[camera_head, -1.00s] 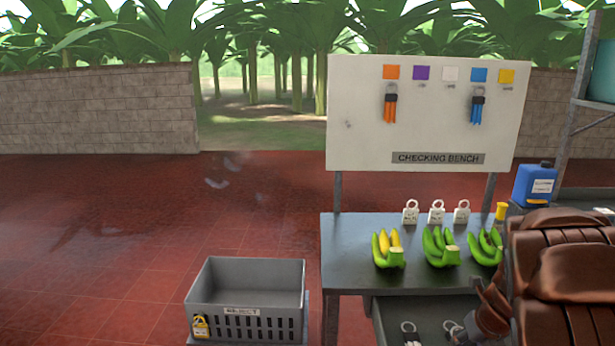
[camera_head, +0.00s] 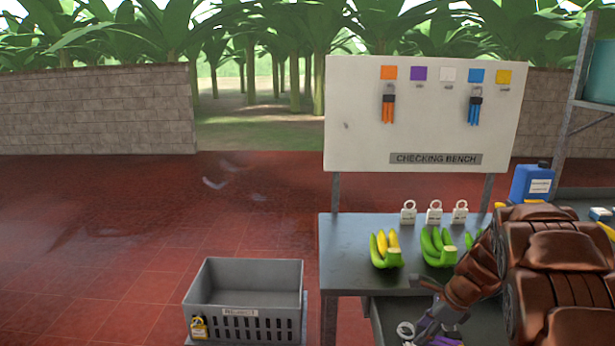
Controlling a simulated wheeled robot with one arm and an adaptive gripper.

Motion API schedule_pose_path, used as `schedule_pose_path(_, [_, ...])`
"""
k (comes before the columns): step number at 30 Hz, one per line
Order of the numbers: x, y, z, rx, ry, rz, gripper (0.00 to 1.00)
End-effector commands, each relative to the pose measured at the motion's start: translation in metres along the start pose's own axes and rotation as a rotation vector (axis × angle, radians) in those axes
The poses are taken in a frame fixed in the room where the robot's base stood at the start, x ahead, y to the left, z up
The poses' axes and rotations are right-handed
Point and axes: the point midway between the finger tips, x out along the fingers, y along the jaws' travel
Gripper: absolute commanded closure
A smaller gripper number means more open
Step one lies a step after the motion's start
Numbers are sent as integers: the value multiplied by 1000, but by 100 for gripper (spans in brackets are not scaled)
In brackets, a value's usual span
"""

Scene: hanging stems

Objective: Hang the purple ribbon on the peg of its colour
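The white board (camera_head: 350,120) carries a row of coloured squares. The purple square (camera_head: 418,73) has a small bare peg (camera_head: 419,86) under it. Purple strips, apparently the purple ribbon (camera_head: 428,330), show at the bottom edge, by the lower tray under the bench. My gripper (camera_head: 440,322) is low at the bottom right, right at these strips. Its fingers are partly hidden and cut by the frame edge. I cannot tell whether it is open or holds the ribbon.
An orange ribbon (camera_head: 388,108) and a blue ribbon (camera_head: 475,108) hang under their own colours. Banana bunches (camera_head: 386,250) and white padlock-shaped tags (camera_head: 434,213) stand on the bench (camera_head: 340,230). A grey reject crate (camera_head: 250,325) is left. A blue can (camera_head: 532,184) stands right.

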Motion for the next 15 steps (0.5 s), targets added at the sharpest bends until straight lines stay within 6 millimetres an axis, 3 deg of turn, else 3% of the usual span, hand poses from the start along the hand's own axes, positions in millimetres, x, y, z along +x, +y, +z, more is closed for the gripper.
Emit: schedule_pose_path(15, [34,13,48,-954,2,397,74])
